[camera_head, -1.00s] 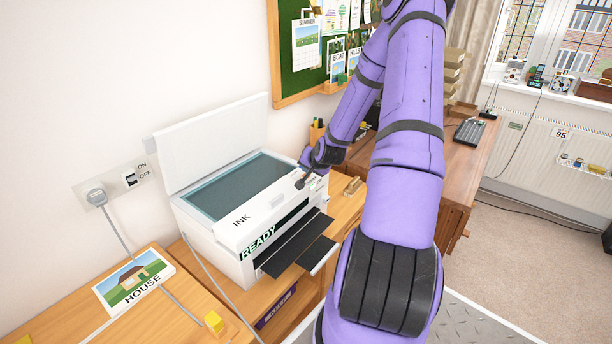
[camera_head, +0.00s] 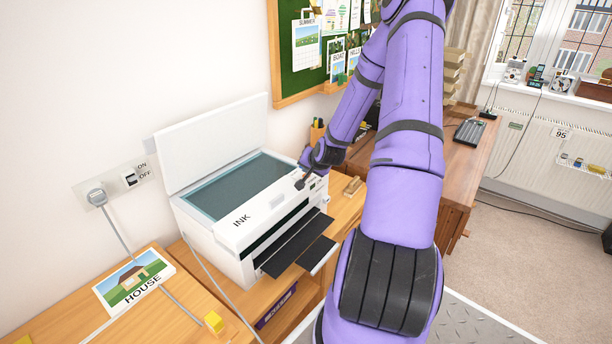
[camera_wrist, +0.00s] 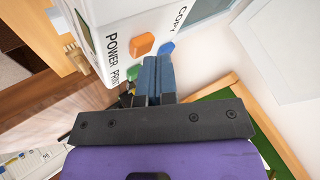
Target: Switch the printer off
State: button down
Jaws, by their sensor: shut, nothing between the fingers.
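The white printer (camera_head: 215,232) stands on the wooden desk with its lid (camera_head: 212,145) raised over the scanner glass. Its front shows the word INK and a front strip with no lit word. In the wrist view, the printer's panel (camera_wrist: 155,18) carries the labels POWER, PRINT and COPY with an orange button (camera_wrist: 142,43), a green button (camera_wrist: 133,72) and a blue button (camera_wrist: 167,47). My gripper (camera_head: 300,184) is shut and empty, with its tips at the panel. In the wrist view the fingertips (camera_wrist: 158,62) are close beside the buttons; contact cannot be told.
A wall switch (camera_head: 131,178) marked ON and OFF and a plugged-in cable (camera_head: 97,197) are left of the printer. A HOUSE card (camera_head: 134,281) and a yellow block (camera_head: 213,322) lie on the desk. Black trays (camera_head: 296,243) jut from the printer's front.

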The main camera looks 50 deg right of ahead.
jog(key=shift+r, duration=0.5)
notch_tip(320, 180, up, 6)
dwell(0.7)
